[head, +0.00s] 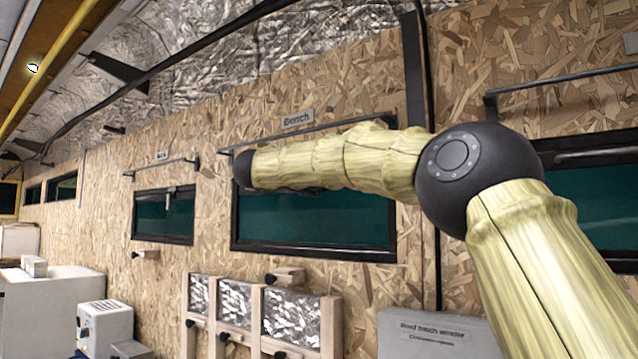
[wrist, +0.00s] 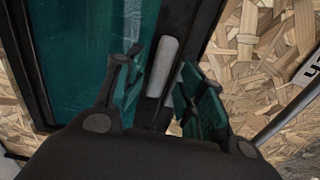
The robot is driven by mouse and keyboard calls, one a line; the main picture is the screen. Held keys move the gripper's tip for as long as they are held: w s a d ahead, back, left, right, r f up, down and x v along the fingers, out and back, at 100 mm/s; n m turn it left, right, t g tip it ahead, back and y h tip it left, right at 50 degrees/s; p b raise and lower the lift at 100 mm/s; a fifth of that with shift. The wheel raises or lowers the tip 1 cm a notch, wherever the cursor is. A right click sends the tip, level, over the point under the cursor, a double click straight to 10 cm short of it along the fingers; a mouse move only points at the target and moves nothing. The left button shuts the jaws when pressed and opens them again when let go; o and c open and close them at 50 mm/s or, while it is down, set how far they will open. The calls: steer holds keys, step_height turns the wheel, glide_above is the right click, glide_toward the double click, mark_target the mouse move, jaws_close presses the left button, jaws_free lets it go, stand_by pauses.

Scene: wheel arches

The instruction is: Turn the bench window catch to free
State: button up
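The bench window (head: 310,222) is a dark-framed teal pane in the chipboard wall, under the "Bench" label (head: 297,118). Its catch (wrist: 162,66) shows in the wrist view as a pale grey bar on the dark frame. My gripper (wrist: 161,62) is open there, with one finger on each side of the catch. A gap shows beside the left finger; whether the right finger touches the bar I cannot tell. In the head view my arm covers the top of the window and hides the catch and fingers.
A rail (head: 330,130) runs above the bench window. A smaller window (head: 163,216) with its own catch is to the left, another window (head: 590,195) to the right. A wooden rack with shiny panels (head: 235,303) and a grey box (head: 435,335) stand below.

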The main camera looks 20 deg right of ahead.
steer(key=v, duration=1)
